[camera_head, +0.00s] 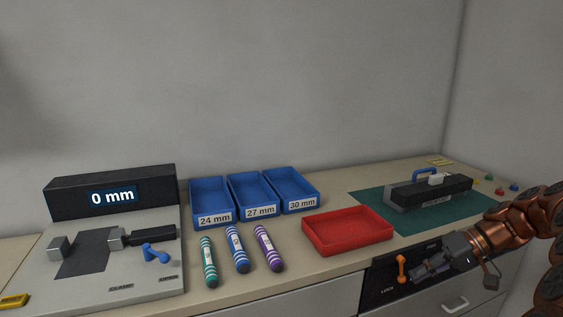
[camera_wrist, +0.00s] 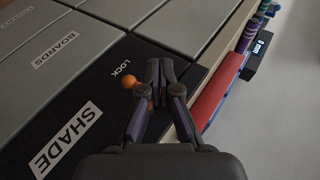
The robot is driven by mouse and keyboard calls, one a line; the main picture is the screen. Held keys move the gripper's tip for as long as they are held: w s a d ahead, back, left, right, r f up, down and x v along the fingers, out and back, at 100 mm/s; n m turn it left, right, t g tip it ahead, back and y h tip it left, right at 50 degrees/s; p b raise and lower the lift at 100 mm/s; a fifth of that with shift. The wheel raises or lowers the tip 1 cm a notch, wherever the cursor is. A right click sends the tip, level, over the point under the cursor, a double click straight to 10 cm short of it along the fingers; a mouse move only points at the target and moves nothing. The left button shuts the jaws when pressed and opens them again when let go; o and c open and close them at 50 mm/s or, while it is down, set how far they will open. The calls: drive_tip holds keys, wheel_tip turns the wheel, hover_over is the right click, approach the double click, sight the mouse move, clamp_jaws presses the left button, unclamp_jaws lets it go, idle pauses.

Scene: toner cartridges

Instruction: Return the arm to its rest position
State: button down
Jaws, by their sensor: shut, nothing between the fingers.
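My gripper (camera_head: 432,268) hangs at the right of the head view, in front of the cabinet face and below the counter edge. In the wrist view my gripper (camera_wrist: 160,72) is shut with nothing between its fingers. Its fingertips are close to the orange lock handle (camera_wrist: 129,81) on the black panel; I cannot tell whether they touch. In the head view the lock handle (camera_head: 401,267) stands just left of my gripper. My copper-coloured arm reaches in from the right edge.
The counter above holds a red tray (camera_head: 349,244), blue bins (camera_head: 259,211), several toner cartridges (camera_head: 239,249), a measuring station (camera_head: 110,197) and a black device (camera_head: 430,192) on a green mat (camera_head: 375,199). Cabinet drawers (camera_head: 456,304) lie below. The air above the counter is free.

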drive_tip(key=s+a+g+h, duration=0.4)
drive_tip(key=s+a+h, duration=0.1)
drive_tip(key=s+a, duration=1.05)
drive_tip(key=s+f+m+h, duration=0.1)
drive_tip(key=s+f+h, duration=0.2)
drive_tip(key=s, duration=0.5)
drive_tip(key=s+f+h, duration=0.3)
drive_tip(key=s, duration=0.5)
wheel_tip(320, 180, up, 16)
drive_tip(key=t+p, duration=0.1)
drive_tip(key=p, duration=1.3)
drive_tip(key=shift+w+a+f+p, duration=0.2)
drive_tip(key=shift+w+p, duration=0.15)
drive_tip(key=shift+w, duration=0.1)
